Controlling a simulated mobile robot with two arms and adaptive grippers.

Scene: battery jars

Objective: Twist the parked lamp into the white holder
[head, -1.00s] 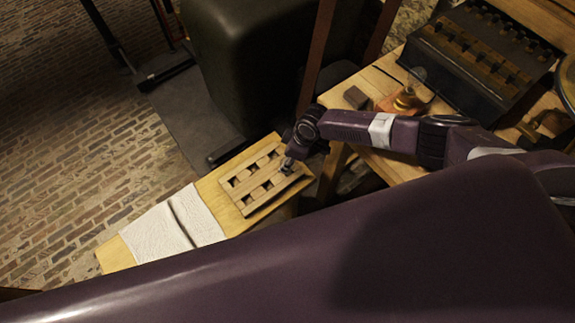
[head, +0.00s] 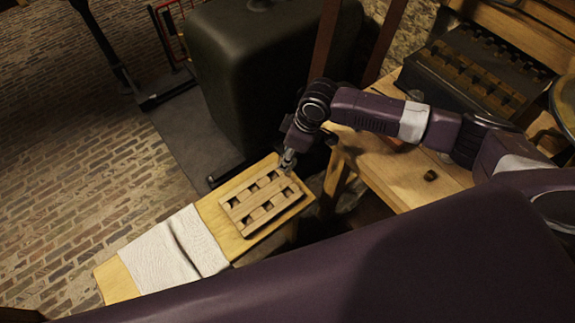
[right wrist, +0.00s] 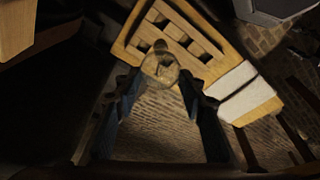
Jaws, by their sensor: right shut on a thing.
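My right gripper (head: 288,163) is at the far right corner of a wooden rack with square holes (head: 239,217). In the right wrist view its two fingers (right wrist: 161,92) are shut on a round, pale, see-through thing that looks like the lamp's glass (right wrist: 160,68). The rack (right wrist: 204,47) shows just beyond it. In the head view the lamp is too small and hidden by the fingers to make out. I cannot pick out a white holder with certainty. My left gripper is not in view.
The rack lies on a narrow wooden bench (head: 118,284) with a folded white cloth (head: 160,245). To the right, a wooden table (head: 400,185) carries a small brown piece (head: 430,175) and a dark slotted case (head: 425,75). A green rounded cabinet (head: 250,75) stands behind.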

